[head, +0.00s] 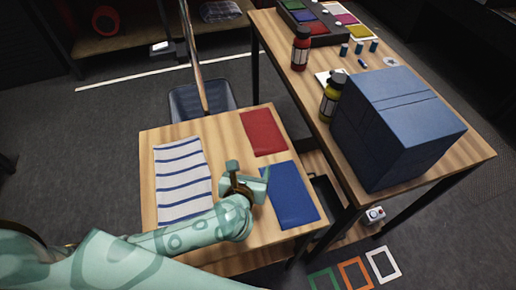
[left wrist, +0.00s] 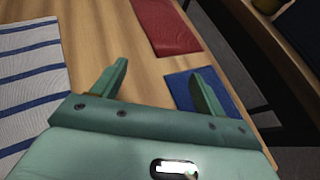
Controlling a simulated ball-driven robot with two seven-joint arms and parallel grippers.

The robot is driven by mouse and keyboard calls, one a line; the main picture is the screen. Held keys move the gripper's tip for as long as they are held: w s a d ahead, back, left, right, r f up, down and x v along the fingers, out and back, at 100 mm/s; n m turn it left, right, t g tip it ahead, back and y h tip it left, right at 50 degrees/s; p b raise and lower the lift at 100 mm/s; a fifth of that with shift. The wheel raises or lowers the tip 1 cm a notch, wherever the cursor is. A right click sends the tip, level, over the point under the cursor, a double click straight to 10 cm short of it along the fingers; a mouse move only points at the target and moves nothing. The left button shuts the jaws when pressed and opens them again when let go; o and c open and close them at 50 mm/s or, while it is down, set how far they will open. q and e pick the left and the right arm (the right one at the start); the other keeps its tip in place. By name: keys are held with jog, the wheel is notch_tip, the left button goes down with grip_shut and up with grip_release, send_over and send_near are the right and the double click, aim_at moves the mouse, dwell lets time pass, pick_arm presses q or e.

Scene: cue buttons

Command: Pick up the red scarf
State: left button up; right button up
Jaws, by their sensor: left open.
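The red scarf (head: 263,133) lies flat and folded at the far right of the small wooden table (head: 160,137). It also shows at the top of the left wrist view (left wrist: 167,27). My left gripper (head: 246,176) is above the table, nearer to me than the red scarf and apart from it. In the left wrist view my left gripper (left wrist: 158,88) is open, with bare table between its fingers and nothing held. My right gripper is in neither view.
A blue cloth (head: 291,196) lies right of my gripper, partly behind a finger in the wrist view. A striped cloth (head: 183,180) lies left. A higher table at right bears a blue box (head: 395,125), a red bottle (head: 301,49) and a yellow bottle (head: 331,98). A bin (head: 201,98) stands behind.

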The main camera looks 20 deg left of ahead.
pick_arm(q)
jog(key=b+x, duration=0.4)
jog(key=x, duration=0.4)
jog(key=shift+s+f, duration=0.1)
jog(key=shift+f, duration=0.05)
jog(key=shift+w+b, duration=0.4)
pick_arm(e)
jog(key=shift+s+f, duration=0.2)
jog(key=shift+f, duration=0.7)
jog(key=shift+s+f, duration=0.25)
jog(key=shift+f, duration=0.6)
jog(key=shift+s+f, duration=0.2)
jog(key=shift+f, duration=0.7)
pick_arm(q)
jog(key=shift+w+f, duration=0.1)
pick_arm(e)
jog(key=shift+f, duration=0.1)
pick_arm(q)
grip_shut()
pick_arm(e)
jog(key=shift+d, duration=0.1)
pick_arm(q)
notch_tip(320, 180, up, 12)
jog(key=p, duration=1)
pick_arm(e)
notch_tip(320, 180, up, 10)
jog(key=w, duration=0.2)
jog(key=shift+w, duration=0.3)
